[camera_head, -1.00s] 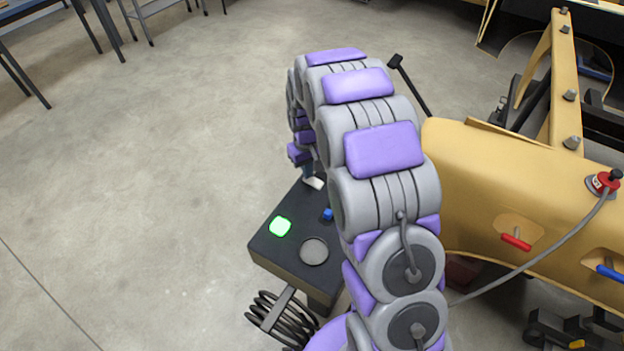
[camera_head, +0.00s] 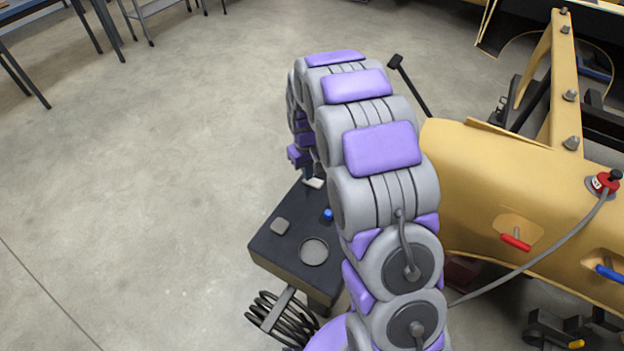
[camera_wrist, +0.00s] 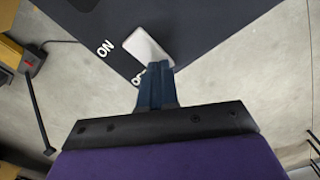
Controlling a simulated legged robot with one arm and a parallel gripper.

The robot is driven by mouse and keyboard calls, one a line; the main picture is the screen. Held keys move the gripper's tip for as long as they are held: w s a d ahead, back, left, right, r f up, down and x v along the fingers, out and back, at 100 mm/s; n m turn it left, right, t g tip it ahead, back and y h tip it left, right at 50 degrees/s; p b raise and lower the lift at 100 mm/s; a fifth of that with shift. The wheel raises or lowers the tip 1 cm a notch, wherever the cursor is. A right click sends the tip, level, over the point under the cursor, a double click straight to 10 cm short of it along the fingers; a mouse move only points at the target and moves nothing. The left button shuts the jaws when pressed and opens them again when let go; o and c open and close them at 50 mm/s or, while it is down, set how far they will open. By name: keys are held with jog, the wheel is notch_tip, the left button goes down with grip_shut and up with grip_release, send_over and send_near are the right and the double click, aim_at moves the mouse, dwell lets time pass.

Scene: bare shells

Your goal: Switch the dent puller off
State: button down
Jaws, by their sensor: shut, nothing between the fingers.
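A dark control box (camera_head: 284,262) stands left of my arm. Its top bears a square indicator (camera_head: 280,226), now grey and unlit, a blue knob (camera_head: 327,214) and a round grey disc (camera_head: 313,251). A pale switch (camera_head: 315,183) is at its far corner. In the wrist view the switch (camera_wrist: 147,47) lies beside white "ON" lettering and a partly hidden second label. My gripper (camera_wrist: 160,66) is shut and empty, its tips at the switch's edge; I cannot tell if they touch. In the head view my arm hides most of the gripper (camera_head: 309,178).
A yellow body panel (camera_head: 480,190) stands at the right, with a red device (camera_head: 604,184) and grey cable on it, plus red and blue handles. A black coil (camera_head: 272,315) hangs at the box's near side. Open concrete floor lies left.

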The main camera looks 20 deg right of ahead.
notch_tip(320, 180, up, 7)
jog(key=p, duration=0.2)
jog(key=shift+f+p, duration=0.2)
jog(key=shift+p, duration=0.15)
dwell(0.5)
